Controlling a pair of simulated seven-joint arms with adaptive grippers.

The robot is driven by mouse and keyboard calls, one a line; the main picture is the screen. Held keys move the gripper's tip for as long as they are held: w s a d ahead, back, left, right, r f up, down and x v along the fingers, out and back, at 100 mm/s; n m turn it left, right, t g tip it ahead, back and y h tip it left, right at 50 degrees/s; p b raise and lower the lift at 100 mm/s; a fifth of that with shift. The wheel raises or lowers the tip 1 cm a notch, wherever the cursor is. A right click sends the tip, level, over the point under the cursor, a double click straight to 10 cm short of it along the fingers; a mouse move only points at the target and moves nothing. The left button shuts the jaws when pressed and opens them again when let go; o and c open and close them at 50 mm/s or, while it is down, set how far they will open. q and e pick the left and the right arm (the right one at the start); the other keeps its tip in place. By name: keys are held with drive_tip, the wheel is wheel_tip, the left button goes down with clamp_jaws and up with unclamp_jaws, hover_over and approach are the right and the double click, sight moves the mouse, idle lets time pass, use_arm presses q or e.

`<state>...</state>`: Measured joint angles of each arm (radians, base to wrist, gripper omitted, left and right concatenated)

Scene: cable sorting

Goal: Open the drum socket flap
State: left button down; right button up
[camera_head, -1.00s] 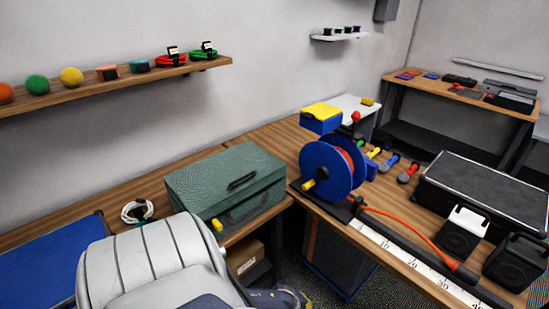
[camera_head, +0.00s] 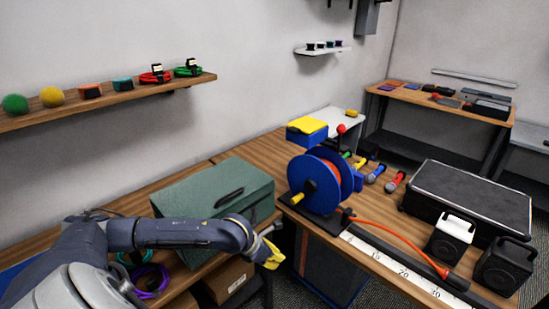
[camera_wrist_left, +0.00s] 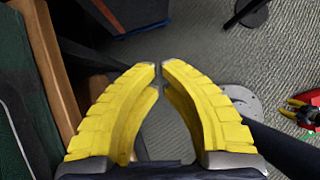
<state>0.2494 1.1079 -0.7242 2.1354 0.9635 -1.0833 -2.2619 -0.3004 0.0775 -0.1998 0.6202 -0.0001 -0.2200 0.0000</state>
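The blue cable drum (camera_head: 315,185) stands upright on a dark base at the table's near edge, with a yellow knob on its face and orange cable wound inside. A blue socket part (camera_head: 357,180) shows at its right side. I cannot make out the flap or its position. My left gripper (camera_head: 273,252) has yellow fingers and hangs off the near edge of the table, left of and lower than the drum, not touching it. In the left wrist view (camera_wrist_left: 160,66) its fingertips nearly meet, with nothing between them. My right gripper is not in view.
A green case (camera_head: 213,205) lies behind my left forearm. A blue box with a yellow lid (camera_head: 307,130) is behind the drum. Orange cable (camera_head: 400,238) runs right along a ruler strip (camera_head: 404,272). A black case (camera_head: 468,200) and two speaker-like boxes (camera_head: 450,238) occupy the right.

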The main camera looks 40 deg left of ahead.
use_arm(q)
drive_tip(key=w+a+r+n+t, duration=0.1)
drive_tip(key=w+a+r+t, duration=0.25)
drive_tip(key=r, duration=0.65)
drive_tip(key=w+a+r+n+t, duration=0.1)
drive_tip(key=w+a+r+t, duration=0.1)
drive_tip(key=w+a+r, duration=0.5)
drive_tip(key=w+a+r+t, duration=0.2)
drive_tip(key=w+r, duration=0.1)
drive_tip(key=r, duration=0.9)
drive_tip(key=a+f+x, duration=0.1)
drive_tip(key=x, duration=0.9)
drive_tip(key=shift+y, duration=0.4)
drive_tip(key=shift+s+d+r, duration=0.1)
drive_tip(key=shift+s+r, duration=0.05)
drive_tip(key=shift+r, duration=0.95)
drive_tip(key=shift+s+r, duration=0.15)
drive_tip(key=shift+r, duration=1)
drive_tip(key=shift+r, duration=0.2)
